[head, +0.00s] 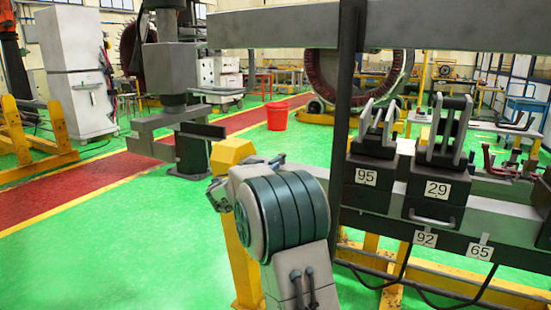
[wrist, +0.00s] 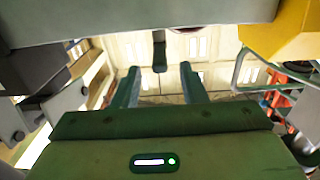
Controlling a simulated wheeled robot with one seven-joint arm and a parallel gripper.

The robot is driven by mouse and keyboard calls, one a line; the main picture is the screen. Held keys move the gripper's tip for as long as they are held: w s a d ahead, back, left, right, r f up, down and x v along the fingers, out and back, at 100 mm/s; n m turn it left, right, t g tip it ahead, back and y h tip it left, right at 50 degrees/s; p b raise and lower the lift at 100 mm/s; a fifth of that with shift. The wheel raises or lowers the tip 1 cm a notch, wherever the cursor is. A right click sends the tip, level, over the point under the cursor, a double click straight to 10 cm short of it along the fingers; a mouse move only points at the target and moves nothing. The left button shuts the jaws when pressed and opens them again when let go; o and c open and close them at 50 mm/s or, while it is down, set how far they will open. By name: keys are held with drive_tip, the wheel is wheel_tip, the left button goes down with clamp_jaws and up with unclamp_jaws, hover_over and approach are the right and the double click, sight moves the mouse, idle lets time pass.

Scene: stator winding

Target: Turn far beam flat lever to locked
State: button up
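In the wrist view, my gripper (wrist: 158,72) is open, with its two dark green fingers apart and nothing held between them. A short dark flat tab (wrist: 160,50) hangs below a wide grey beam (wrist: 140,20). It appears between the fingertips with a gap on each side; it may be the flat lever, but I cannot tell for sure, nor how far beyond the fingertips it is. Whether it is locked is not readable. In the head view, my arm hides most of my gripper, and I cannot pick out the flat lever there.
A yellow block (wrist: 280,28) is close at upper right in the wrist view. In the head view, clamps (head: 376,130) (head: 446,130) stand on a dark beam at right, beside a dark upright post (head: 346,80). A red bucket (head: 277,115) stands on open green floor (head: 120,250).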

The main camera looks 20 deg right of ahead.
sight(276, 158)
drive_tip(key=p+x, duration=0.1)
drive_tip(key=x, duration=0.5)
drive_tip(key=shift+w+d, duration=0.15)
drive_tip(key=shift+d, duration=0.15)
clamp_jaws()
